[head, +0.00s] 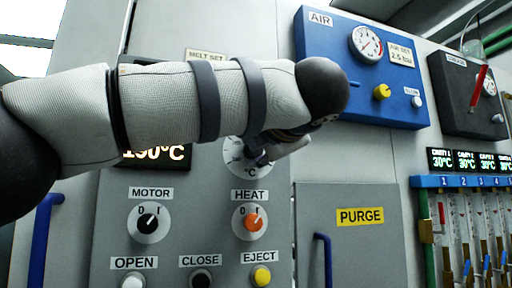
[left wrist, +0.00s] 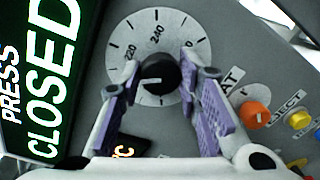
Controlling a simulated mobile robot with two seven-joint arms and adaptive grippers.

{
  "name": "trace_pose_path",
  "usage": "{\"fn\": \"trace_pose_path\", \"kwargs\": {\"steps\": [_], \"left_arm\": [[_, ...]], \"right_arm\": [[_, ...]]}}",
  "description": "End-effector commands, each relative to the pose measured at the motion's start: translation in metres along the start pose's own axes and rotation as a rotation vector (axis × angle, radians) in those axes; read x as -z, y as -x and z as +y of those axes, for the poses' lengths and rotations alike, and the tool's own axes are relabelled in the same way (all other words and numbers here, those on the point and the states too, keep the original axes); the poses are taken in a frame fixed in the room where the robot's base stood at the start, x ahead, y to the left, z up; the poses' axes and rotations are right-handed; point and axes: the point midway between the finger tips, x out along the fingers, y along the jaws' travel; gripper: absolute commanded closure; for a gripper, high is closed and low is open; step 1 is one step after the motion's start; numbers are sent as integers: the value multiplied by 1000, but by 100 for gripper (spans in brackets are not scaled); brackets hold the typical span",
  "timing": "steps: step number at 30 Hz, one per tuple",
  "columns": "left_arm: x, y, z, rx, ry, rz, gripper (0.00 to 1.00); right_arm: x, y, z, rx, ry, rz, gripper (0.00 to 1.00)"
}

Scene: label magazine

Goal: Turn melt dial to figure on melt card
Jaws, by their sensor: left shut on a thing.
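The melt dial (left wrist: 165,28) is a pale round scale with a black knob in the left wrist view; 220 and 240 are legible. The knob's white mark points left in that view. In the head view only the dial's lower part (head: 236,158) shows behind my arm. My left gripper (left wrist: 159,66) has its purple-padded fingers on both sides of the knob, shut on it. In the head view the gripper (head: 285,148) is partly hidden by my forearm. The melt card (head: 206,54) shows only its top, "MELT SET"; its figure is hidden. My right gripper is in neither view.
A display (head: 155,154), partly covered, appears to read 190°C. Below the dial are the motor knob (head: 148,222), the orange heat knob (head: 253,223) and the eject button (head: 261,276). The blue air panel (head: 330,60) and purge door (head: 345,250) lie to the right.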

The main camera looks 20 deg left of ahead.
Motion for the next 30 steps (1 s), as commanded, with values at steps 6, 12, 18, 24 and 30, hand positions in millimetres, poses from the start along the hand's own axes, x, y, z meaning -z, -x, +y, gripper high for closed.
{"fn": "trace_pose_path", "kwargs": {"steps": [6,12,18,24,30], "left_arm": [[-1,0,-1,1,-204,12,97],[0,0,-1,2,-393,25,97],[-1,0,-2,2,-583,36,97],[-1,0,-2,4,-773,47,97],[-1,0,-3,5,-964,58,97]], "right_arm": [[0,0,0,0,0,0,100],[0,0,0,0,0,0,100],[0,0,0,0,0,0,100],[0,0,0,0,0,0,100],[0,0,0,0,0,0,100]]}}
